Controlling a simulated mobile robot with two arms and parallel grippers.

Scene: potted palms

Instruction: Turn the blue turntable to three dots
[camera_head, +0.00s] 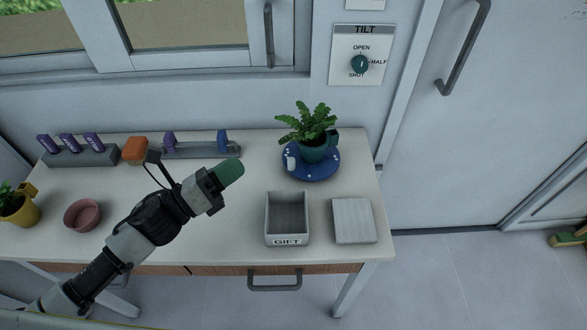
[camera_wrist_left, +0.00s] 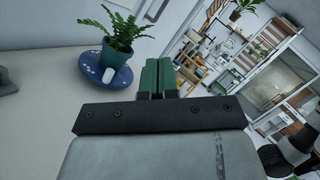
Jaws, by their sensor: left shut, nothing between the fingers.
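The blue turntable (camera_head: 311,171) lies on the right part of the table, near the back edge. It bears a teal pot with a leafy plant (camera_head: 312,145), a small white piece (camera_head: 291,163) and some pale dots; I cannot read the dot groups. In the left wrist view the turntable (camera_wrist_left: 90,72) is at the upper left, with the plant and white piece on it. My left gripper (camera_head: 231,171) is shut and empty, its green fingers left of the turntable and apart from it. The shut fingers also show in the wrist view (camera_wrist_left: 158,76). My right gripper is not seen.
A grey box marked GIFT (camera_head: 287,240) and a pale flat slab (camera_head: 353,220) lie in front of the turntable. A pink bowl (camera_head: 83,215), a yellow pot (camera_head: 22,212), an orange block (camera_head: 135,149) and racks with purple pieces (camera_head: 83,156) are at the left.

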